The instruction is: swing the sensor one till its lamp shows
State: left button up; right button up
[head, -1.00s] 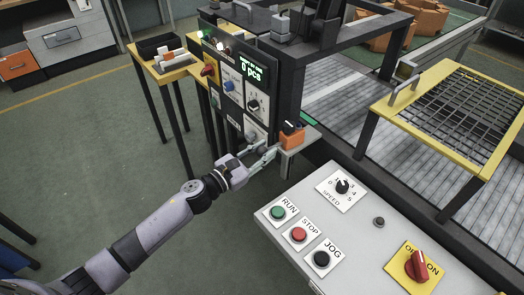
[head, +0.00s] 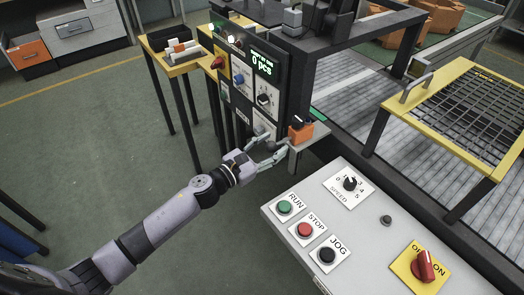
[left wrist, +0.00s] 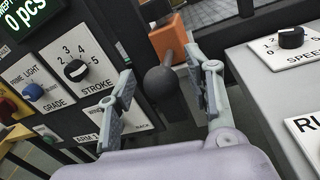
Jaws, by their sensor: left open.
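My left gripper (head: 272,149) is open just left of the box, low in front of the panel. In the left wrist view, a dark ball-ended lever (left wrist: 160,81) lies between the spread fingers (left wrist: 168,76), with no clear contact. No lit lamp is clear on the orange box. My right gripper is out of view.
The panel carries a stroke dial (left wrist: 76,70), a blue knob (left wrist: 33,91) and a green display. A grey console (head: 350,235) with RUN, STOP and JOG buttons stands close on the right. A conveyor with a yellow-framed mesh guard (head: 408,110) lies beyond.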

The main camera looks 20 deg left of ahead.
pick_arm(q)
jog(key=v, duration=1.1)
jog(key=shift+s+a, duration=0.15)
jog(key=shift+s, duration=0.2)
jog(key=s+a+f+n+g+y, duration=0.1)
jog(key=a+f+n+y, duration=0.25)
jog(key=f+n, duration=0.6)
jog(key=s+a+f+n+g+y, duration=0.1)
jog(key=s+a+f+n+y, duration=0.2)
jog(key=f+n, duration=0.7)
jog(key=s+a+f+n+g+y, duration=0.15)
jog(key=s+f+n, duration=0.3)
jog(key=f, duration=0.45)
jog(key=s+a+f+n+g+y, duration=0.1)
jog(key=s+a+f+n+g, duration=0.3)
jog(key=f, duration=0.6)
jog(key=s+d+f+n+g, duration=0.2)
jog(key=s+f+n, duration=0.2)
jog(key=s, duration=0.5)
jog(key=s+d+f+n+g, duration=0.2)
jog(key=s+f+n, duration=0.3)
jog(key=s, duration=0.5)
jog(key=s+d+f+n+g, duration=0.2)
jog(key=s+d+f+n, duration=0.2)
jog(key=s, duration=0.6)
jog(key=shift+s+f+n+g+y, duration=0.25)
jog(key=shift+f+n+g+y, duration=0.1)
jog(key=shift+f+n, duration=0.35)
jog(key=shift+d, duration=0.15)
